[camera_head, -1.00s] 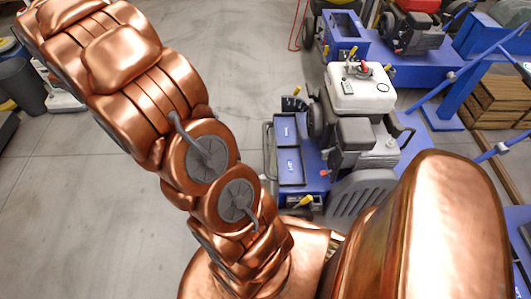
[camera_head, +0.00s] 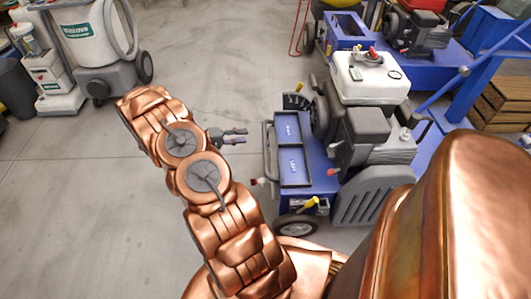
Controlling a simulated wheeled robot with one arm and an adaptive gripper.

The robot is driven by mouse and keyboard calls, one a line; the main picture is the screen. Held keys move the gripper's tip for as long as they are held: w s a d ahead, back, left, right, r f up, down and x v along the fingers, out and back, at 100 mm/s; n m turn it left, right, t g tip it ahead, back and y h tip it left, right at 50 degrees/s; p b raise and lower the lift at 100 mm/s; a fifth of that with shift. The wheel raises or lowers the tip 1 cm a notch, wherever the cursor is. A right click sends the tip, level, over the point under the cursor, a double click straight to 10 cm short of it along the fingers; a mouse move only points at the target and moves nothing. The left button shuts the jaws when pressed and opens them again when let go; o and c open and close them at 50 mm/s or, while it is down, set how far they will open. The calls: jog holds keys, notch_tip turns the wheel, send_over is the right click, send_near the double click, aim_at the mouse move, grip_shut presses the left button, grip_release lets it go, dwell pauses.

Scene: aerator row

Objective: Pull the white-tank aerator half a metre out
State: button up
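The white-tank aerator stands right of centre, with a white tank (camera_head: 369,78) on top, a grey and black engine (camera_head: 370,140), and a blue deck (camera_head: 318,166) with two dark trays at its left end. A thin grey bar handle (camera_head: 266,150) runs along that left end, facing my gripper. My gripper (camera_head: 242,136) is left of the handle, pointing right at it, with a small gap between. Its two fingers look apart with nothing between them. The fingers are small in view. My arm covers part of the floor in front.
Another blue aerator with a red engine (camera_head: 419,6) stands behind. Wooden crates (camera_head: 503,102) and blue frames are at right. White-grey cleaning machines (camera_head: 90,45) and a dark bin (camera_head: 17,88) stand at upper left. The grey floor (camera_head: 90,190) left of the aerator is clear.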

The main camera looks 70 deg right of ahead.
jog(key=h+b, duration=0.1)
jog(key=b, duration=0.2)
send_near(266, 146)
jog(key=d+f, duration=0.1)
jog(key=d, duration=0.1)
jog(key=shift+b+x, duration=0.85)
jog(key=shift+x, duration=3.55)
jog(key=shift+s+a+f, duration=0.1)
jog(key=shift+f, duration=0.05)
jog(key=shift+c, duration=0.4)
grip_shut()
